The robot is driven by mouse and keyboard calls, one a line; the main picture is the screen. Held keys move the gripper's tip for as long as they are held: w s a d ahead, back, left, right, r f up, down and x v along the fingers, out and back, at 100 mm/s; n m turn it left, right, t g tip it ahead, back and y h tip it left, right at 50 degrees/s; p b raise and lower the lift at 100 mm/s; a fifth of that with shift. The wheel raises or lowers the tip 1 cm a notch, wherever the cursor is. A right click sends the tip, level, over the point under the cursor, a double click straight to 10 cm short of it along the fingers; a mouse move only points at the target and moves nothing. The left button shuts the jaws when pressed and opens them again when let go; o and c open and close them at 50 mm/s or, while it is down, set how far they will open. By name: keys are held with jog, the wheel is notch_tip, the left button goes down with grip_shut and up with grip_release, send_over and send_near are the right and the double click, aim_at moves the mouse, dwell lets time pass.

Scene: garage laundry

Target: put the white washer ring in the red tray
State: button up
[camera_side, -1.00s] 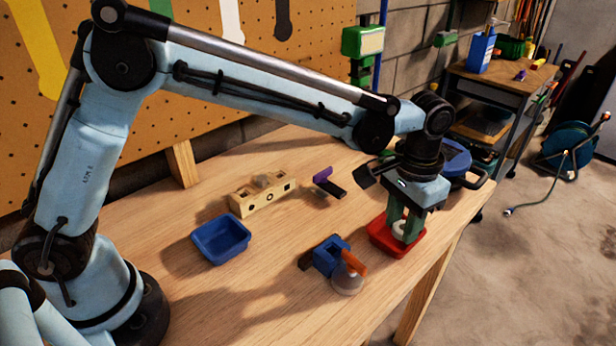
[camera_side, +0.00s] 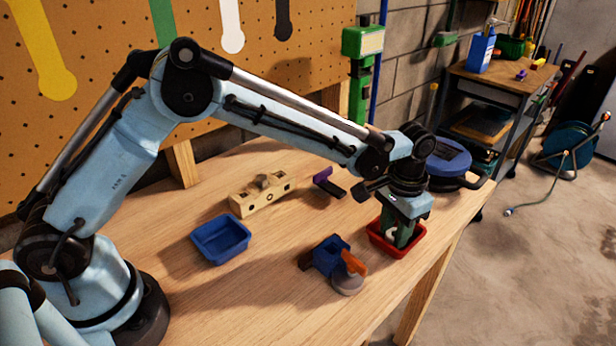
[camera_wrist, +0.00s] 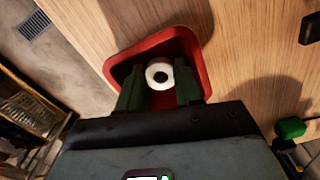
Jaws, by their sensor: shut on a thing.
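The white washer ring (camera_wrist: 159,75) is between the green fingers of my gripper (camera_wrist: 160,88) in the wrist view. The red tray (camera_wrist: 194,42) lies around and below it on the bench. In the side view my gripper (camera_side: 397,236) points down into the red tray (camera_side: 378,247), near the bench's right edge. A small part of the white ring (camera_side: 391,232) shows beside the fingers. The fingers are shut on the ring. Whether the ring touches the tray floor cannot be told, since the fingers hide part of it.
A blue tray (camera_side: 221,240) stands at the middle left of the bench. A wooden block (camera_side: 262,196) and a purple-and-black item (camera_side: 328,184) lie farther back. A round blue object (camera_side: 448,160) is behind my gripper.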

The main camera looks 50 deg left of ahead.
jog(key=shift+f, duration=0.1)
jog(key=o, duration=0.7)
notch_tip(320, 180, up, 12)
jog(key=f, duration=0.1)
jog(key=s+a+r+t, duration=0.2)
jog(key=s+a+r, duration=0.1)
jog(key=a+r, duration=0.25)
jog(key=s+a+f+n+t, duration=0.3)
jog(key=s+a+t, duration=0.2)
jog(key=s+a, duration=0.8)
jog(key=shift+s+a+f, duration=0.2)
jog(key=shift+s, duration=0.6)
